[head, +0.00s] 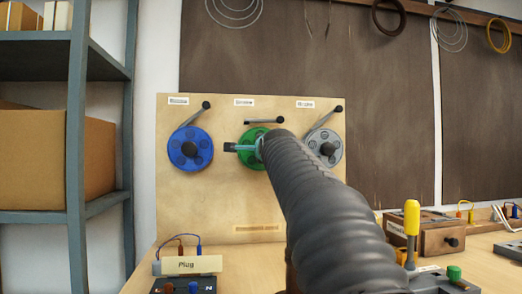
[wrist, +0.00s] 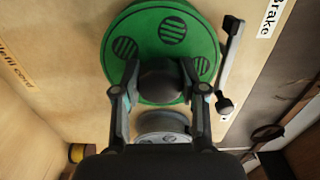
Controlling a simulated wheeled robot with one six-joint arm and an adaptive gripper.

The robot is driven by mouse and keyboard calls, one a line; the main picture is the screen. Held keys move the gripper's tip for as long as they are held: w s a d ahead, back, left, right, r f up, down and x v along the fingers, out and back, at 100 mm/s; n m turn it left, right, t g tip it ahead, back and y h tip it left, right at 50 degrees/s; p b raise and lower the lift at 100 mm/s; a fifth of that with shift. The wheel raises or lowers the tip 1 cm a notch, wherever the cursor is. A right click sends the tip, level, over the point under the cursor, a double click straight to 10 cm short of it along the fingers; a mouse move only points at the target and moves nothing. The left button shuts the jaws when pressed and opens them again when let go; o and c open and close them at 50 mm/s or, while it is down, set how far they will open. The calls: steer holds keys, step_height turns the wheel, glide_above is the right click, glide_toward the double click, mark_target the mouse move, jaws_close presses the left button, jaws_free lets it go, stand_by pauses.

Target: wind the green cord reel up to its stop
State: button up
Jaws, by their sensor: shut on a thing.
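The green cord reel (head: 248,138) is the middle of three reels on an upright wooden board; my arm hides much of its right and lower part. In the wrist view the green disc (wrist: 150,28) fills the top, with striped round holes. My gripper (wrist: 158,92) is closed around the dark round knob (wrist: 160,76) on the reel's face, one finger on each side. In the head view my gripper (head: 246,148) is partly seen in front of the reel. The green reel's brake lever (head: 262,122) lies nearly level above it; it also shows in the wrist view (wrist: 228,60).
A blue reel (head: 182,136) is at left and a grey reel (head: 333,139) at right, each with its lever slanting up right. A Plug block (head: 190,265), a yellow-handled tool (head: 411,218) and a wooden drawer box (head: 440,240) stand on the bench. A shelf (head: 78,120) is at left.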

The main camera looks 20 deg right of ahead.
stand_by(0.5)
steer(key=o, duration=1.2)
steer(key=shift+c, duration=0.2)
steer(key=shift+s, duration=0.1)
steer(key=v, duration=1.2)
steer(key=shift+d, duration=0.1)
